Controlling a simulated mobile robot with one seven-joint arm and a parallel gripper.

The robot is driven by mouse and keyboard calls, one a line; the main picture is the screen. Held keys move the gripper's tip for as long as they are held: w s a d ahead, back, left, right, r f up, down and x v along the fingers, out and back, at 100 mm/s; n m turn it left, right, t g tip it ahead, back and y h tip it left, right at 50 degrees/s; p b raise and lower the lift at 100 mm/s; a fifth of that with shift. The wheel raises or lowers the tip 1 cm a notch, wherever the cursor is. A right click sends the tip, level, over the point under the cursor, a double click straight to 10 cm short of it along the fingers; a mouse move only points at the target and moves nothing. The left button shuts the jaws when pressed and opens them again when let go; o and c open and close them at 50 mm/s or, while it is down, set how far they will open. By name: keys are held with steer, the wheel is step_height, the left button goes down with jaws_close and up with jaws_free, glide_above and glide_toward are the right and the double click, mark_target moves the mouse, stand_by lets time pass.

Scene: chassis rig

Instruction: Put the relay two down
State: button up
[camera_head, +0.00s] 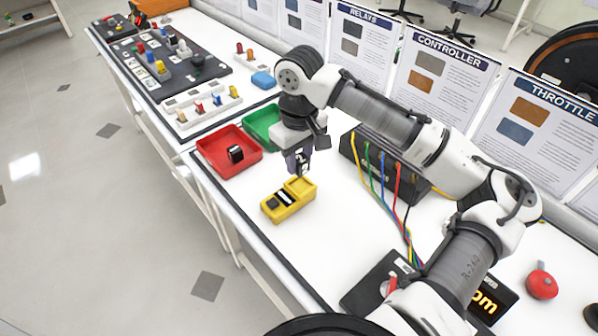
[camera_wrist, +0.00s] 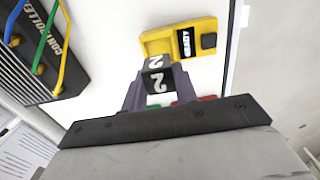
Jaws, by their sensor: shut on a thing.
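My gripper (camera_head: 300,168) is shut on a black block marked with a white 2, relay two (camera_wrist: 157,78). In the wrist view, the fingers of my gripper (camera_wrist: 158,88) are on both sides of it. It is mostly hidden by the fingers in the head view. A yellow tester (camera_head: 288,211) lies on the white table just below and in front of the gripper. It also shows in the wrist view (camera_wrist: 205,24), with a READY label, a dark button and a bare yellow recess beside the held relay. I cannot tell whether the relay touches it.
A red bin (camera_head: 215,145) holds another black block (camera_head: 236,153). A green bin (camera_head: 262,122) is behind it, partly hidden. A black controller box (camera_head: 372,160) with coloured cables stands to the right. Bare table lies right of the tester.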

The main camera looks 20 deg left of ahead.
mark_target(299, 174)
steer(key=shift+f, duration=2.4)
steer(key=shift+f, duration=0.1)
steer(key=o, duration=1)
steer(key=shift+c, duration=0.2)
step_height(299, 174, up, 12)
steer(key=shift+r+b, duration=0.15)
steer(key=shift+b, duration=0.2)
